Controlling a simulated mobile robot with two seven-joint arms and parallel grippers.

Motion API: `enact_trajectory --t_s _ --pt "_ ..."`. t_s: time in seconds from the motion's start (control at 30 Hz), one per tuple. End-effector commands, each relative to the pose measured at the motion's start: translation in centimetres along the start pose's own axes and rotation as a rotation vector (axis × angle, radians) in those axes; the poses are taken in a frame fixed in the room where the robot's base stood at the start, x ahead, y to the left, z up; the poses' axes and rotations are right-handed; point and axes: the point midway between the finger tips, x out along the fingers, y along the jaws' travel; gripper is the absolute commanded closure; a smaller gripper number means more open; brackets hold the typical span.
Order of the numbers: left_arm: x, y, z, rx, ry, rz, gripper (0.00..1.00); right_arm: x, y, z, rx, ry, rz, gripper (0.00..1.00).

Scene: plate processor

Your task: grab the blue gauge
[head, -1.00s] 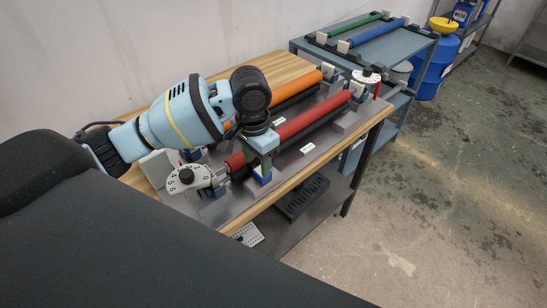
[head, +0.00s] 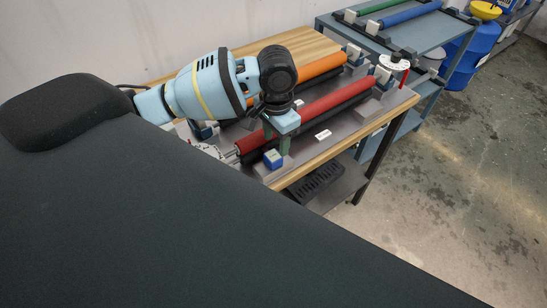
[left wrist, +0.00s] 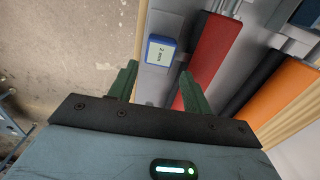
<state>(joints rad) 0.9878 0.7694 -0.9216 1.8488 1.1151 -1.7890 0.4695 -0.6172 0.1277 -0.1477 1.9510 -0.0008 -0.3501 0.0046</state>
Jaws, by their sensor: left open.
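The blue gauge (head: 273,158) is a small block with a pale labelled top, resting on the metal plate of the machine beside the near end of the red roller (head: 318,115). In the left wrist view the gauge (left wrist: 161,51) lies beyond the fingertips, roughly between their lines, with its white label facing me. My left gripper (head: 277,142) has green fingers pointing down near the gauge. In the left wrist view the left gripper (left wrist: 160,75) is open, with nothing between its fingers. My right gripper is not in view.
An orange roller (head: 320,66) lies behind the red one. A white numbered dial (head: 395,61) stands at the far end of the machine. A blue-grey cart (head: 435,35) with green and blue rollers stands behind. The floor to the right is clear.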

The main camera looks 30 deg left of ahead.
Motion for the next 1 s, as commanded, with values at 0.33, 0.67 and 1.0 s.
enact_trajectory --t_s 0.33,0.67,1.0 --pt "4.5 0.1 0.4 -0.001 -0.002 -0.001 0.51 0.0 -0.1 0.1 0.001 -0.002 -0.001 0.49" --pt "4.8 0.2 0.4 0.0 0.001 -0.001 0.55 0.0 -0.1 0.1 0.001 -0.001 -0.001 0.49" --pt "4.7 0.2 0.4 0.0 0.001 -0.001 0.9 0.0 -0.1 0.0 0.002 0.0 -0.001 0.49"
